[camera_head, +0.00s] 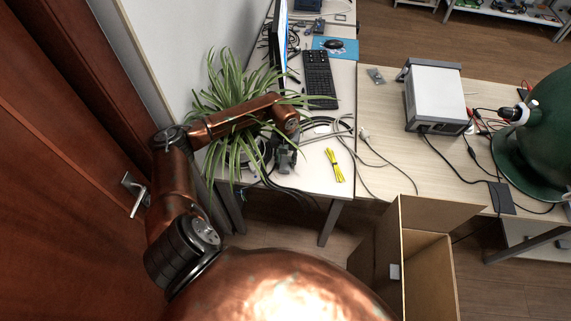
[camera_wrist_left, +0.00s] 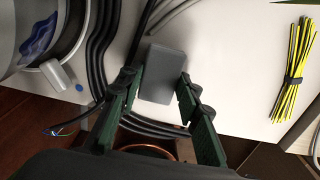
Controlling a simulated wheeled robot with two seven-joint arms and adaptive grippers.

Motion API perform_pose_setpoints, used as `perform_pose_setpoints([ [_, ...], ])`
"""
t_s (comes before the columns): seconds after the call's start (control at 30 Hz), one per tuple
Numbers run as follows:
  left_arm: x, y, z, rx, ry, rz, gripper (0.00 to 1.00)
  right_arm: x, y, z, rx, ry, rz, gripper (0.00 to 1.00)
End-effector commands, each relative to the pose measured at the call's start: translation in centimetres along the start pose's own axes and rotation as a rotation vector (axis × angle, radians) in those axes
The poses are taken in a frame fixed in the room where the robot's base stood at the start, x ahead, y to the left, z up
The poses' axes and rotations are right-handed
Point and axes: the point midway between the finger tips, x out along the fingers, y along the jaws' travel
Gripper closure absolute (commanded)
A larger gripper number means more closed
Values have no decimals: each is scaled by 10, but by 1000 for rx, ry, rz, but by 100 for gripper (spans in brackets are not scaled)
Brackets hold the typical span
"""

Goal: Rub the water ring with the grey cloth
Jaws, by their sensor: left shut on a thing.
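A flat grey piece, which looks like the grey cloth (camera_wrist_left: 164,70), sits between the fingers of my left gripper (camera_wrist_left: 157,86) in the left wrist view. The gripper is shut on it, low over the white desk top. In the head view my left gripper (camera_head: 285,163) is at the desk's near part, beside the plant, and the cloth is hard to make out there. I cannot make out the water ring in either view. My right gripper is not in view.
A leafy plant (camera_head: 225,105) stands left of the gripper; its pot (camera_wrist_left: 35,40) shows in the wrist view. Black cables (camera_wrist_left: 98,50) run close by. Yellow wires (camera_head: 334,165) lie to the right. A keyboard (camera_head: 319,79) is behind; an open cardboard box (camera_head: 383,250) stands below the desk.

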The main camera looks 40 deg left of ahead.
Motion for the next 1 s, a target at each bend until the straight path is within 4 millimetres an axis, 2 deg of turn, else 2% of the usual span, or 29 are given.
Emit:
perform_pose_setpoints([
  [0.37,0,0,0,0,0,0,96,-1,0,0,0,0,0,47],
  [0.7,-2,0,-17,1,0,1,96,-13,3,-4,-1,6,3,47],
  [1.0,0,0,-19,-1,1,1,96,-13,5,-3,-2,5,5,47],
])
